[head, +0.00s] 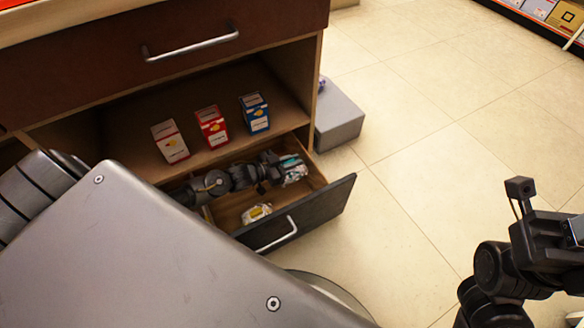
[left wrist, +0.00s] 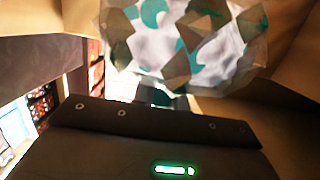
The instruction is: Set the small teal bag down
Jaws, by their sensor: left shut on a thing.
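The small teal bag (head: 295,174) is a crinkled, shiny pouch in white, teal and brown. My left gripper (head: 282,166) is shut on it, inside the open drawer at its right end. In the left wrist view the bag (left wrist: 185,45) fills the top middle, just beyond the dark gripper body. I cannot tell whether the bag touches the drawer floor. The open drawer (head: 317,207) has a dark front with a metal handle. My right arm shows at the right edge of the head view; its fingertips are not visible.
A white-and-yellow packet (head: 257,212) lies in the drawer. On the shelf above stand a white-red box (head: 170,142), a red box (head: 211,127) and a blue box (head: 255,113). A grey block (head: 338,115) sits on the floor beside the cabinet. The tiled floor to the right is clear.

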